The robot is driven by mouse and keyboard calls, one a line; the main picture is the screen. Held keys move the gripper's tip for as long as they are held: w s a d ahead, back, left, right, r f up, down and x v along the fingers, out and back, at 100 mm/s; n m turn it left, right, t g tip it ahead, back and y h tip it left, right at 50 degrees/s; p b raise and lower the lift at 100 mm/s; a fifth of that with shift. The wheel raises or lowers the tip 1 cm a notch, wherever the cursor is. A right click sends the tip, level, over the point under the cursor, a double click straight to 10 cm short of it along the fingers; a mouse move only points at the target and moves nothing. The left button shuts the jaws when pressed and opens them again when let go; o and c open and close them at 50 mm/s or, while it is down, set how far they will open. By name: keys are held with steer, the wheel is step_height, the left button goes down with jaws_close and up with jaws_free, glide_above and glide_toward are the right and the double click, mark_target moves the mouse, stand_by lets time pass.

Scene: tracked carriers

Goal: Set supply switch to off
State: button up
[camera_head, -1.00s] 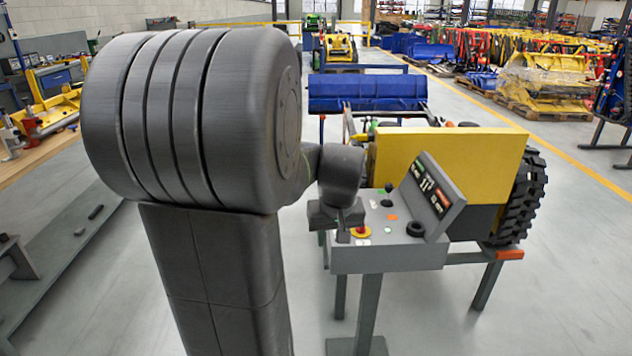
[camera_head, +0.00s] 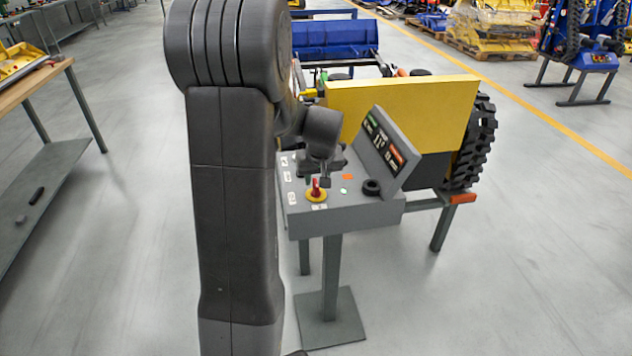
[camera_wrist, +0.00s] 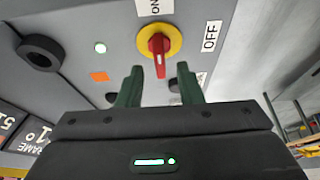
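The supply switch (camera_head: 316,192), a red handle on a yellow disc, sits near the front edge of the grey sloped console (camera_head: 350,215). The OFF label (camera_wrist: 212,36) is to the right of the disc. My gripper (camera_wrist: 160,84) is open and empty, its two dark green fingers apart, the handle's end near the gap between them. In the head view my gripper (camera_head: 325,180) is over the console, just behind the switch.
A black ring (camera_head: 371,187), a lit green button (camera_wrist: 100,47) and an orange patch (camera_wrist: 99,77) are also on the console. A raised display panel (camera_head: 388,150) stands at its right. A yellow machine (camera_head: 400,105) is behind. Floor in front is clear.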

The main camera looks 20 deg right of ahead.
mark_target(316, 182)
steer(key=shift+x, duration=1.7)
steer(key=shift+c, duration=0.4)
jaws_close()
